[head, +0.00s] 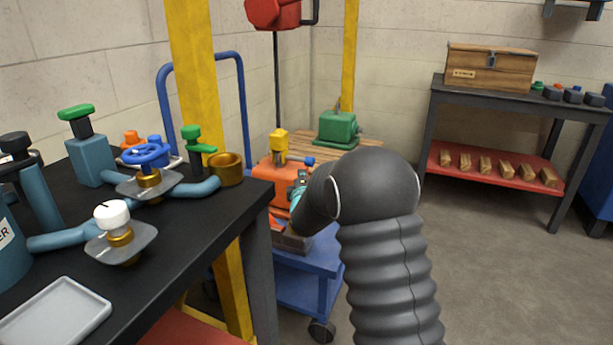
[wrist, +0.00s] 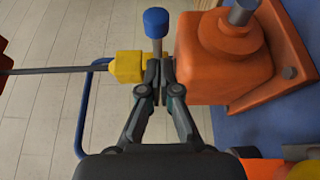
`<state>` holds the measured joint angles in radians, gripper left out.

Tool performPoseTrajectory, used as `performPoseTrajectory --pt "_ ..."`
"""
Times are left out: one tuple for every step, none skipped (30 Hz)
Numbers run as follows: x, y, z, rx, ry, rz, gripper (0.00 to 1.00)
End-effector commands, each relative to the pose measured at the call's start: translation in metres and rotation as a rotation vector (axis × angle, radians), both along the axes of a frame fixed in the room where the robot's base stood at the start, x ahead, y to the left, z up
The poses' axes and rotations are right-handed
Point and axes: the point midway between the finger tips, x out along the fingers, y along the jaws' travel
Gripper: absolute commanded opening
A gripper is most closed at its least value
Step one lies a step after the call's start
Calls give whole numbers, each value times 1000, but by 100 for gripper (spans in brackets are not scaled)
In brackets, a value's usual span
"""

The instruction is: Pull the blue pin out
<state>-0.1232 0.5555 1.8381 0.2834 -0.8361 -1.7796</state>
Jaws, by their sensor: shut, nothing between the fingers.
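The blue pin (wrist: 155,22) has a blue head on a grey shaft in the wrist view. Its shaft runs down to the yellow coupling (wrist: 126,66), beside the orange motor (wrist: 222,70). My gripper (wrist: 158,68) is shut and empty, its fingertips close to the yellow coupling and below the pin's shaft in the picture. I cannot tell whether the tips touch the coupling. In the head view the blue pin (head: 309,161) sticks out to the right of the yellow coupling (head: 279,140), above the orange motor (head: 265,173). My arm hides part of the motor there.
A red hoist (head: 273,12) hangs above, its cable running down to the coupling. The motor is on a blue cart (head: 305,285). A black bench (head: 190,240) with valves is at the left. A green motor (head: 337,128) stands behind. Open floor lies at the right.

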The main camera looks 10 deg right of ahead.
Motion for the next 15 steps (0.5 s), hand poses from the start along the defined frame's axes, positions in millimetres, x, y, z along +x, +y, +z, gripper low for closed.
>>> performPoseTrajectory --pt "-7 1 -2 0 -1 1 0" --pt "-10 1 -2 0 -1 0 0" --pt "-14 0 -2 0 0 -1 0" --pt "-16 0 -1 0 -1 -3 0" --pt "-19 -1 -1 0 -1 -4 0" --pt "-21 -2 -1 0 -1 -6 0" --pt "-23 -3 -1 -1 0 -7 0" --pt "-25 -4 -1 -1 0 -9 0" --pt "-26 -5 0 -1 -1 -10 0" --pt "-27 -6 0 -1 -1 -11 0" --pt "-27 -6 0 -1 -1 -12 0" --pt "-28 -8 0 -1 -1 -14 0" --pt "-28 -8 0 -1 -1 -15 0" --pt "-28 -9 0 -1 -1 -15 0" --pt "-28 -9 0 -1 0 -16 0"
